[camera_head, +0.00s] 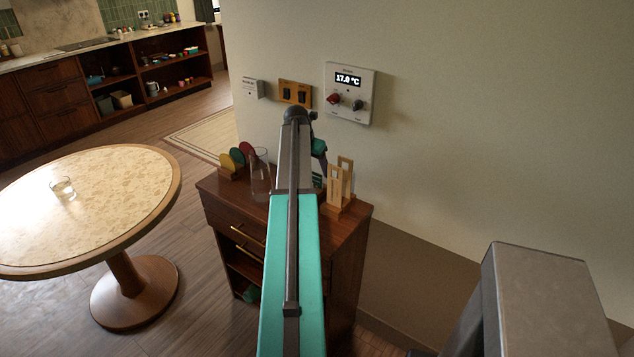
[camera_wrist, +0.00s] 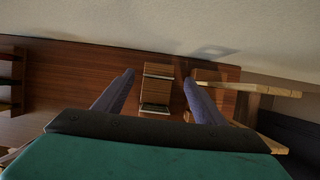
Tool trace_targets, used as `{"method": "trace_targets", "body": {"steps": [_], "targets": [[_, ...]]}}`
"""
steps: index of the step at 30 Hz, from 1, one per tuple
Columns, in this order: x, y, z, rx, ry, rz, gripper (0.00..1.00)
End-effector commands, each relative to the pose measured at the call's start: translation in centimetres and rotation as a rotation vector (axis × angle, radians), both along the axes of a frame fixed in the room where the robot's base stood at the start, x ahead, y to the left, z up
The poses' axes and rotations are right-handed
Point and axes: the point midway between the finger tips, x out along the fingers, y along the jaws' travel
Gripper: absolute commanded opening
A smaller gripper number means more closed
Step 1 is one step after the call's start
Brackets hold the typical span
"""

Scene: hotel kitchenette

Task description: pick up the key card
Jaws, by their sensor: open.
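My gripper (camera_wrist: 159,77) is open, its two purple fingers pointing down over the wooden cabinet top. In the wrist view a small wooden block holder (camera_wrist: 158,91) lies between the fingers, with a gap on both sides. Thin pale edges show at its slots; one is probably the key card (camera_wrist: 155,108), seen edge-on, but I cannot tell for sure. Nothing is held.
A taller wooden rack (camera_head: 340,188) stands close right of the gripper. A clear glass (camera_head: 260,174) and a holder with coloured discs (camera_head: 237,161) stand left on the cabinet (camera_head: 345,245). The wall with a thermostat (camera_head: 350,93) is close behind. A round table (camera_head: 130,172) stands left.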

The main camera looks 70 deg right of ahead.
Motion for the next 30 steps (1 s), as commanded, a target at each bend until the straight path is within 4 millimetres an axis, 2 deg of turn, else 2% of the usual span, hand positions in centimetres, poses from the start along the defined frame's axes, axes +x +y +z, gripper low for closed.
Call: {"method": "trace_targets", "body": {"steps": [12,30], "targets": [[-0.3,-1.4,-3.4,0.0,0.001,0.0,0.64],[-0.3,-1.5,-3.7,-0.001,0.0,0.0,0.64]]}}
